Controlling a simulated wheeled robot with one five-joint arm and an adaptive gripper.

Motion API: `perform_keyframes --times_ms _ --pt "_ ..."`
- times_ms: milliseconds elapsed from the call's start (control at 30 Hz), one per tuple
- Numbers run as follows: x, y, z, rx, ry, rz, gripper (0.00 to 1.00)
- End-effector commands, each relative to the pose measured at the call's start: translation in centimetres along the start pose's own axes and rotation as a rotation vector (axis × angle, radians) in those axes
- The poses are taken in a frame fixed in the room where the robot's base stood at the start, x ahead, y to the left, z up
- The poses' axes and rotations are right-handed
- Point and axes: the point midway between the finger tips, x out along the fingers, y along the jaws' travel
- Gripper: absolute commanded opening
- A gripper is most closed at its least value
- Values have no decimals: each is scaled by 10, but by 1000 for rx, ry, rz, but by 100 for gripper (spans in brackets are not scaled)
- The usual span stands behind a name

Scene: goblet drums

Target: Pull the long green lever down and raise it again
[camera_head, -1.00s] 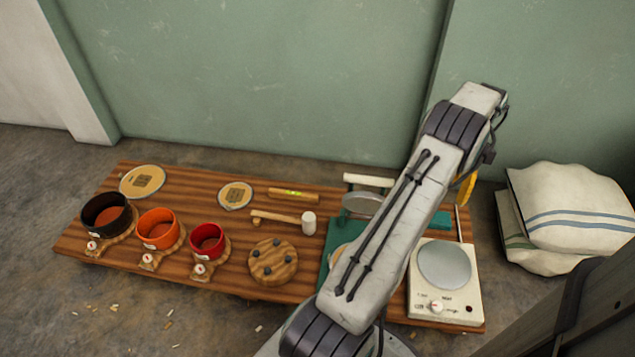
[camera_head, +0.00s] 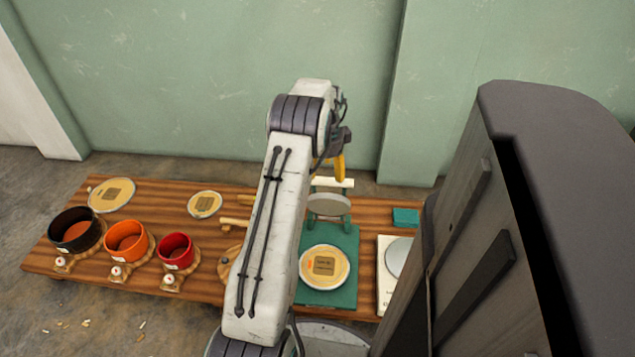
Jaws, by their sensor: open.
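A green press stands at the right part of the wooden bench. Its flat green base (camera_head: 345,297) bears a tan disc (camera_head: 325,267) with a dark label. A round grey plate (camera_head: 328,206) stands raised behind the disc, below a cream crossbar (camera_head: 345,183) that appears to be the lever's handle. The green lever itself is mostly hidden, so its exact angle is hard to tell. My gripper (camera_head: 339,167) shows yellow fingers just above the crossbar in the picture. It is open and empty; contact with the bar cannot be told.
Black (camera_head: 75,231), orange (camera_head: 127,241) and red (camera_head: 176,250) drum shells line the bench's left front. Tan discs (camera_head: 111,195) lie behind them. A white hot plate (camera_head: 388,279) and a small green block (camera_head: 405,217) are at the right, partly behind my dark body.

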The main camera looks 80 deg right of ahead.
Motion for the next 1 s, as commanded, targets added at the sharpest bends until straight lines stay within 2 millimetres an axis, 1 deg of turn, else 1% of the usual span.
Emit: perform_keyframes --times_ms 200,433,1000 --pt "0 -12 -1 -15 4 -53 65" --pt "10 -15 -1 -25 5 -60 65" --pt "61 -17 0 -24 5 -58 65"
